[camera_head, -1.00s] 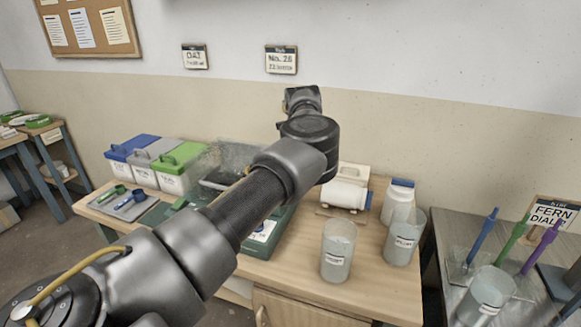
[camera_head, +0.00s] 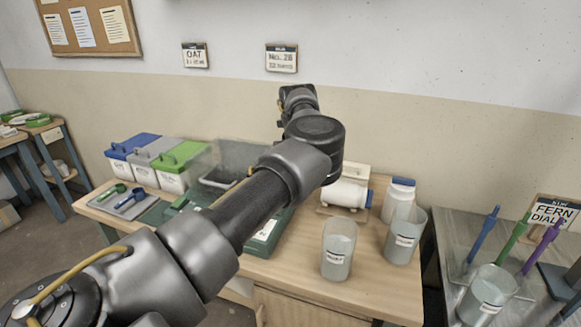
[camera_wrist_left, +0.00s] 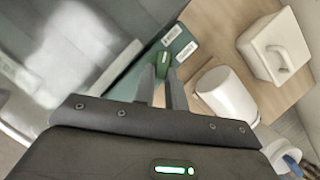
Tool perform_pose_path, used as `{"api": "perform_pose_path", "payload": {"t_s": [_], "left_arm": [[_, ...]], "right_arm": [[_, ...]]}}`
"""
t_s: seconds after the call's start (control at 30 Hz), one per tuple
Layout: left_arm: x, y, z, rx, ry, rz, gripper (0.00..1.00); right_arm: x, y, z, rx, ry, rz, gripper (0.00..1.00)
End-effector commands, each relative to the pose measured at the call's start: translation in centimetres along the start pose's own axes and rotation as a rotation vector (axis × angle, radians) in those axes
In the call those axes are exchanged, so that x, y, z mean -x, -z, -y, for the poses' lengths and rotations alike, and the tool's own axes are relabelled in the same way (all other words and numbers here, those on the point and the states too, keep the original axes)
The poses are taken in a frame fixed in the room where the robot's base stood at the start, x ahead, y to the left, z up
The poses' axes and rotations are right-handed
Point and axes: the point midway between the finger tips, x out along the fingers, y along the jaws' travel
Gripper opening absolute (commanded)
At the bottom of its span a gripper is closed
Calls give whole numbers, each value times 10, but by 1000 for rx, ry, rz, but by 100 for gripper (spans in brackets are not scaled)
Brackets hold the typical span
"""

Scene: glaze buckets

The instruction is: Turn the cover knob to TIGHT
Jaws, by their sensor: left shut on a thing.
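In the left wrist view, my left gripper (camera_wrist_left: 163,82) is shut on the green knob (camera_wrist_left: 162,62), its two fingers close together with the knob between their tips. The knob sits on a dark green case (camera_wrist_left: 182,44) beside two small white labels, whose words are too small to read. In the head view, the same green case (camera_head: 262,246) stands on the table, with a clear cover (camera_head: 203,160) at its back. My left arm hides the knob and the gripper there. I cannot tell which label the knob points to. My right gripper is not in view.
A white jar (camera_head: 347,194) lies on a stand right of the case; it shows close to the fingers in the wrist view (camera_wrist_left: 228,95). Two grey buckets (camera_head: 338,250) (camera_head: 404,240) and an upright jar (camera_head: 398,200) stand further right. Lidded bins (camera_head: 180,168) stand at left.

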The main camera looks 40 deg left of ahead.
Motion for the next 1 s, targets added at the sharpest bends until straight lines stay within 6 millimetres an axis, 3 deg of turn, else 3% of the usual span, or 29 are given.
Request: {"api": "perform_pose_path", "payload": {"t_s": [0.5,1.0], "left_arm": [[0,-3,-8,-382,159,2,0],[-1,-4,-11,-541,223,2,0]], "right_arm": [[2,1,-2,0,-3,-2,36],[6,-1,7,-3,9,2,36]]}}
